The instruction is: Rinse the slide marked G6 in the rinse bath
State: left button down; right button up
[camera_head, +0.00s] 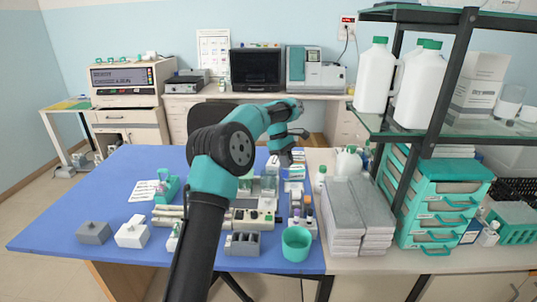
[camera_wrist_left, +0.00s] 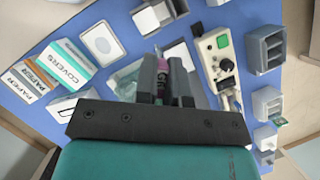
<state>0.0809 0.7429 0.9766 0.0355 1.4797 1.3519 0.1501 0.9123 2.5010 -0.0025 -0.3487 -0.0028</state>
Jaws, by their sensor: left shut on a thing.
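My left gripper (camera_head: 285,160) is over the far middle of the blue table. In the left wrist view its fingers (camera_wrist_left: 163,80) are shut on a narrow slide (camera_wrist_left: 162,73) with a pink end and a dark, marked part. The mark is too small to read surely, and much of the slide is hidden between the fingers. A clear, pale bath (camera_wrist_left: 125,76) lies below and beside the fingers in the wrist view. Clear vessels (camera_head: 268,184) stand near the gripper in the head view. I cannot tell which one is the rinse bath. My right gripper is not in view.
A control box with a green display (camera_wrist_left: 221,45), a grey slotted rack (camera_wrist_left: 264,47) and boxes marked COVERS (camera_wrist_left: 70,65) and PAPER (camera_wrist_left: 35,82) surround the gripper. A teal cup (camera_head: 296,243) stands at the front. The table's left side (camera_head: 60,215) is mostly clear.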

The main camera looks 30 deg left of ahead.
pick_arm(q)
jog(key=w+a+f+n+t, duration=0.1)
jog(key=w+a+n+t, duration=0.1)
jog(key=w+a+n, duration=0.2)
jog(key=a+n, duration=0.3)
jog(key=a, duration=0.3)
jog(key=shift+f+t+y, duration=0.2)
jog(key=shift+t+y, duration=0.1)
jog(key=shift+t, duration=0.1)
jog(key=shift+f, duration=0.1)
jog(key=shift+f, duration=4.2)
jog(key=shift+r, duration=0.1)
notch_tip(320, 180, up, 9)
jog(key=shift+r, duration=0.2)
dwell(0.3)
